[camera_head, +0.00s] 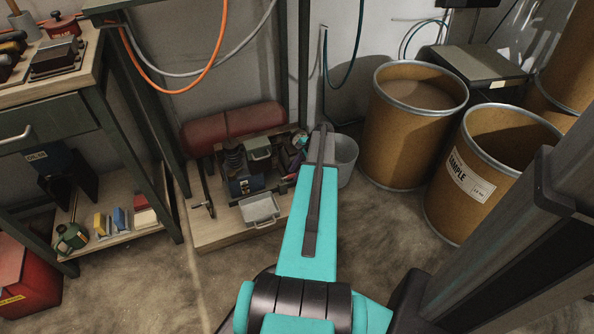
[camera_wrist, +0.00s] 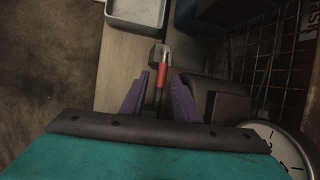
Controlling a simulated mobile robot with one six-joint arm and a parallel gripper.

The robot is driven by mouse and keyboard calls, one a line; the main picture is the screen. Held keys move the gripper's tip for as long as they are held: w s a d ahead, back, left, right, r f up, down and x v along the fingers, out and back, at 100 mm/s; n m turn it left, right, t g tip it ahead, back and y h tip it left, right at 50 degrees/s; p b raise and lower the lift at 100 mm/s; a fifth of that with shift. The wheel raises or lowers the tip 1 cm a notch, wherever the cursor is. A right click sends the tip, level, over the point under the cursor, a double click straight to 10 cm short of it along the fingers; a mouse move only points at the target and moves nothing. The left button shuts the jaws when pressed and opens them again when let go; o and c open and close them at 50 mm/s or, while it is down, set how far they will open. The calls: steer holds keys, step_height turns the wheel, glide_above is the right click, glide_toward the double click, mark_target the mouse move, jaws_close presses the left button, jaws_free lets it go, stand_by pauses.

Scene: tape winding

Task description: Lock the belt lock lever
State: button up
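A small lever with a red grip and a pale metal end (camera_wrist: 162,72) shows in the wrist view; it looks like the belt lock lever. My gripper (camera_wrist: 160,80) has its two purple fingers apart, one on each side of the red grip. I see a gap at the left finger; whether the right finger touches the grip I cannot tell. The lever's lower end is hidden between the fingers. In the head view my arm reaches down to the wooden board on the floor, and the lever cannot be made out there.
A grey metal tray (camera_head: 260,209) lies on the wooden board (camera_head: 215,232); it also shows in the wrist view (camera_wrist: 137,12). A dark block (camera_wrist: 228,106), a wire rack (camera_wrist: 270,55) and a round white dial (camera_wrist: 280,145) are close on the right. A bucket (camera_head: 344,158) stands beside the board.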

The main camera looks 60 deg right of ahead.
steer(key=shift+w+d+r, duration=0.1)
steer(key=shift+r, duration=0.1)
steer(key=shift+r+p, duration=0.45)
steer(key=shift+p, duration=0.1)
steer(key=p+v, duration=0.5)
steer(key=v, duration=0.2)
steer(key=shift+s+f, duration=0.15)
steer(key=shift+s, duration=0.1)
